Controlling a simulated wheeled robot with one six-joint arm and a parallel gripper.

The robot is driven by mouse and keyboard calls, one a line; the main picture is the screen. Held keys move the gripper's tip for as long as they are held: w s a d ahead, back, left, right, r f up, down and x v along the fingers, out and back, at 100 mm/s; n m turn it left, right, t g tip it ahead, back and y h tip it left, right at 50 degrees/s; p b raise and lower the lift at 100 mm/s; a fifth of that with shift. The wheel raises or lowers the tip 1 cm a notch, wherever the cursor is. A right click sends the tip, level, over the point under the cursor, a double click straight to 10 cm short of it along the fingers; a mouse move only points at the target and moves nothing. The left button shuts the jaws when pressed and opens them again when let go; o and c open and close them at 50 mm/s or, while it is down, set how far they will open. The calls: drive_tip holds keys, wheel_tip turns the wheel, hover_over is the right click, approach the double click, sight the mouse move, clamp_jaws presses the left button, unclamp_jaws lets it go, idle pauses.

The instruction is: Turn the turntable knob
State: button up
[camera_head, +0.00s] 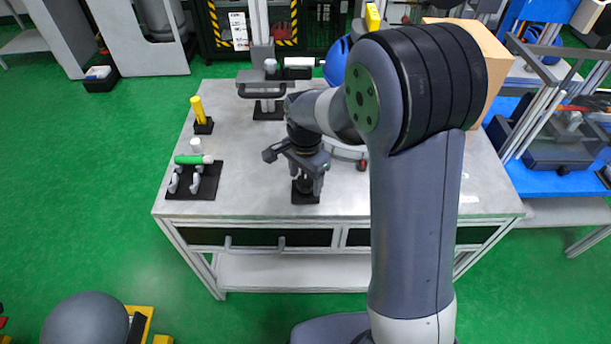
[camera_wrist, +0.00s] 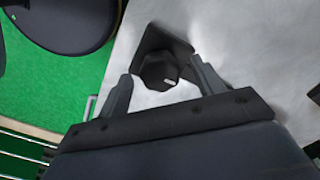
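A black knob (camera_wrist: 160,72) with a short white mark on its top stands on a dark square base (camera_wrist: 165,40) in the wrist view. In the head view the dark base (camera_head: 305,196) sits near the front edge of the metal table, below my gripper (camera_head: 307,168). My gripper (camera_wrist: 161,76) points down at the knob with its fingers apart, one on each side. Gaps show between the knob and both fingers in the wrist view, and nothing is held. How far the fingertips reach down beside the knob I cannot tell. My gripper partly hides the knob in the head view.
The metal table (camera_head: 240,190) carries a black plate with a green-and-white tool (camera_head: 194,160), a yellow-topped piece (camera_head: 199,110), a grey handled device (camera_head: 264,90) at the back, and a cardboard box (camera_head: 490,55) at right. The table's front middle is mostly clear.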

drive_tip(key=c, duration=0.9)
drive_tip(key=shift+n, duration=0.3)
